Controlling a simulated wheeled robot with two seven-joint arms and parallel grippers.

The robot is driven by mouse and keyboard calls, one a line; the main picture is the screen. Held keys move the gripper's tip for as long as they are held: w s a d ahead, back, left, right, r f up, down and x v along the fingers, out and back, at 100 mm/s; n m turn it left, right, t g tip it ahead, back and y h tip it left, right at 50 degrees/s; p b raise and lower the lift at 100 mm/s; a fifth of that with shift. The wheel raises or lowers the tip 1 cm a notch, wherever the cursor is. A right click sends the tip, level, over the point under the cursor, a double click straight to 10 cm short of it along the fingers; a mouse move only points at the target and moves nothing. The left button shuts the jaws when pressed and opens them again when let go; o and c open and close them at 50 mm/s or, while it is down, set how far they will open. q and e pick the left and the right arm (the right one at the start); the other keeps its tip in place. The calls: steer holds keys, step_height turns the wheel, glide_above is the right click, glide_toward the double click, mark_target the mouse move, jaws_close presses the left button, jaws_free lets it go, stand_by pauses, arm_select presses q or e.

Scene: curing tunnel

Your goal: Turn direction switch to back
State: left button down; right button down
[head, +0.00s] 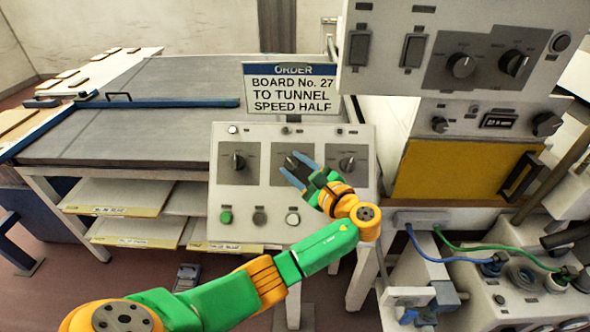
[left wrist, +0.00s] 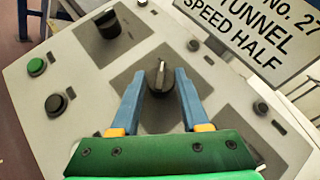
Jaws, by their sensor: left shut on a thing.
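A grey sloped control panel (head: 222,193) stands in the middle of the head view with three black rotary switches in a row. The middle switch (head: 291,162) is between the fingertips of my left gripper (head: 297,167). In the left wrist view the knob of the middle switch (left wrist: 159,84) shows between the two blue fingers, and my left gripper (left wrist: 160,76) is shut on it. The left switch (head: 238,161) and right switch (head: 347,163) are free. The small labels are too blurred to read, so I cannot tell which switch is for direction. My right gripper is not in view.
Push buttons, one green (head: 225,217), sit below the switches. An order sign (head: 290,88) stands behind the panel, reading "Board No. 27 to tunnel speed half". A machine with more knobs (head: 461,66) overhangs at right. A conveyor (head: 160,110) is at left.

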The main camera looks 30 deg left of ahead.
mark_target(297, 167)
arm_select(q)
steer(key=shift+w+r+n+g, duration=0.15)
steer(key=shift+n+g, duration=0.15)
steer(key=shift+n, duration=0.2)
steer(key=shift+c, duration=2)
jaws_free()
steer(key=shift+a, duration=0.1)
steer(key=f+b+v, duration=0.1)
steer(key=b+v, duration=0.1)
steer(key=v, duration=0.5)
steer(key=shift+r, duration=0.45)
